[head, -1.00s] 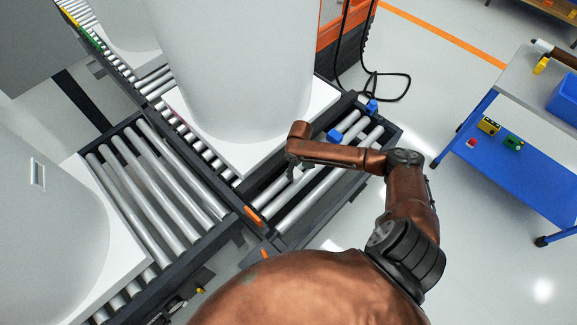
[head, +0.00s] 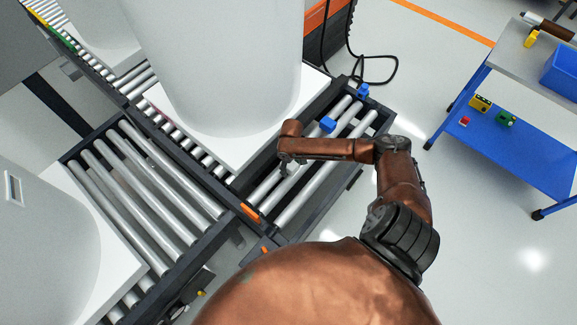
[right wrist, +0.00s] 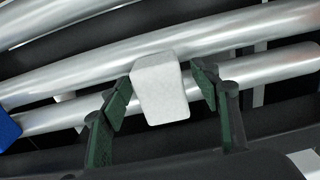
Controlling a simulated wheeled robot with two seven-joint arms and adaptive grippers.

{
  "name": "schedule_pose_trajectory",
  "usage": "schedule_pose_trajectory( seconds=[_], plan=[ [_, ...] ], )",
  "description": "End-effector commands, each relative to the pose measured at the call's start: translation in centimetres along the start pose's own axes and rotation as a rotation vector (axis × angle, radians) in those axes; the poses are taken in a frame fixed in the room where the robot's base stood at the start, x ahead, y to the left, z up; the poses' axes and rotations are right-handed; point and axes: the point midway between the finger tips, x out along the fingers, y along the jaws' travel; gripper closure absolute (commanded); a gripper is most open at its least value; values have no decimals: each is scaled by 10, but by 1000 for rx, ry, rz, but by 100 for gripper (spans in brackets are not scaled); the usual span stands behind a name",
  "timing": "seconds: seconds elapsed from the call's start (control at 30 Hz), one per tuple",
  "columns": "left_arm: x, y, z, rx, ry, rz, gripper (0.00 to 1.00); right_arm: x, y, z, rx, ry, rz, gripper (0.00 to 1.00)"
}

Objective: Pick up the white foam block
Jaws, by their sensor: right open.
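The white foam block (right wrist: 160,88) shows in the right wrist view, lying at the metal rollers. My right gripper (right wrist: 164,84) is open, with one dark green finger on each side of the block. Gaps show between the block and both fingers, so it is not clamped. In the head view my right gripper (head: 284,171) reaches down over the short roller section, and I cannot make out the block there. My left gripper is not in view.
A large white tank on a white base (head: 240,168) stands beside the gripper. A blue block (head: 327,125) sits on the rollers' far side. A second white tank (head: 45,235) is at left. A blue cart (head: 530,155) stands at right, with clear floor before it.

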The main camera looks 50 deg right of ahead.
Motion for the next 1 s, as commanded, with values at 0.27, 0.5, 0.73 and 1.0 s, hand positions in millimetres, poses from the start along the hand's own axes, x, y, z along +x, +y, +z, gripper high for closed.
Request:
schedule_pose_trajectory(
  seconds=[0.27, 0.5, 0.73, 1.0],
  plan=[
    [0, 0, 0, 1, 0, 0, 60, -1, 0, -1, -1, 0, 0, 52],
    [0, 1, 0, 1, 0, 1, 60, -1, 0, -1, -1, 0, 1, 68],
    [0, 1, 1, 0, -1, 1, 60, -1, 0, -1, -1, 0, 1, 81],
    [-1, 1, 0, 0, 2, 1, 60, -3, 0, -1, -1, 1, 1, 81]
  ],
)
